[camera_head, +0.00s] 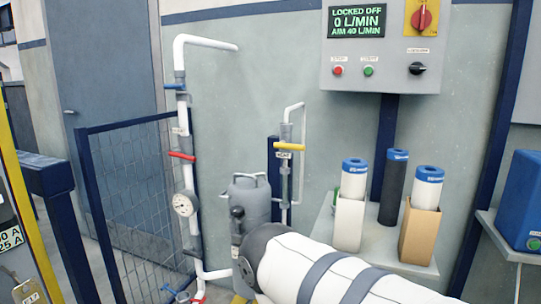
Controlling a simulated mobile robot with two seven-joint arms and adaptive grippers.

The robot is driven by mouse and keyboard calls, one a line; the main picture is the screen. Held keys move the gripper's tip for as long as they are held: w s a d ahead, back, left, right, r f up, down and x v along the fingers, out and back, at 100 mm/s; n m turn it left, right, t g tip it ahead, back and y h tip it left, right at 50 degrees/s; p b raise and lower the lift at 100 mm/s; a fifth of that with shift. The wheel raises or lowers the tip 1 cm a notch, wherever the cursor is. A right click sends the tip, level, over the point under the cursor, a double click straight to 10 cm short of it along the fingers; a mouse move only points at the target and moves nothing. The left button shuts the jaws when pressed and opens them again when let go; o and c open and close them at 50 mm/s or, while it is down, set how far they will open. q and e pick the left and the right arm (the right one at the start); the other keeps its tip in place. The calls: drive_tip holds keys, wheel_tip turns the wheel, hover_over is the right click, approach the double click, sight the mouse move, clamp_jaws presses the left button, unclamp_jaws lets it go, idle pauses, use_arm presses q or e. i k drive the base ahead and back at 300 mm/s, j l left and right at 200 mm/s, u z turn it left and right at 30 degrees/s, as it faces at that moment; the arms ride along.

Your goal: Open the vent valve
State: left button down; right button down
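Several valves show in the head view, and I cannot read for certain which is the vent valve. A valve with a yellow lever (289,147) sits on a thin white pipe at centre; its lever lies across the pipe, with a small label below. On the thicker pipe at left are a blue-handled valve (175,87) at the top and a red lever (182,156) below it, both across the pipe. A round gauge (184,204) is lower down. More blue and red handles (190,298) are near the bottom edge. Neither gripper can be made out.
Filter cartridges (397,178) stand on a shelf at right. A control box (385,50) reads LOCKED OFF. A mesh fence (130,190) is at left.

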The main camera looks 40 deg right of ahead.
sight(282, 144)
drive_tip(key=z, duration=1.4)
drive_tip(key=i+j, duration=0.4)
